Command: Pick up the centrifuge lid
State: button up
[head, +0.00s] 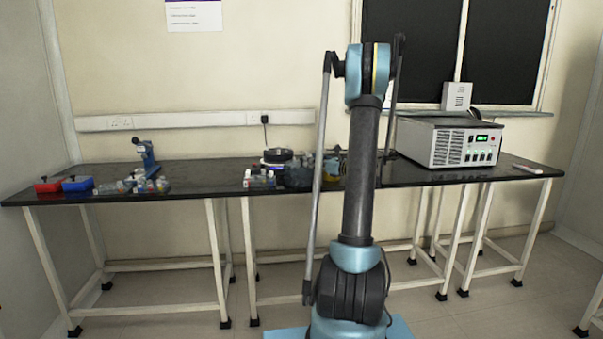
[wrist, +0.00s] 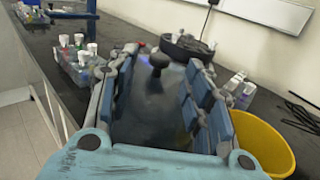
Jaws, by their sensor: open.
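What looks like the centrifuge lid, a dark grey smooth cover (wrist: 150,98) with a black round knob (wrist: 158,62) on top, shows between my fingers in the wrist view. My gripper (wrist: 164,57) is open, with one finger on each side of the cover and knob. I cannot tell whether the fingers touch it. The cover's near edge is hidden by my gripper's body. In the head view a dark rounded thing (head: 298,176), probably the same unit, sits on the bench, partly behind my arm.
A yellow bin (wrist: 262,142) stands close to my right finger. A black round device (wrist: 186,46) is just beyond. Racks of small bottles (wrist: 78,60) stand left, near the bench edge. A grey instrument box (head: 450,143) is at the right; the bench (head: 210,172) has free room left of centre.

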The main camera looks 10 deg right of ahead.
aim_at(302, 158)
jog(key=shift+x, duration=3.35)
grip_shut()
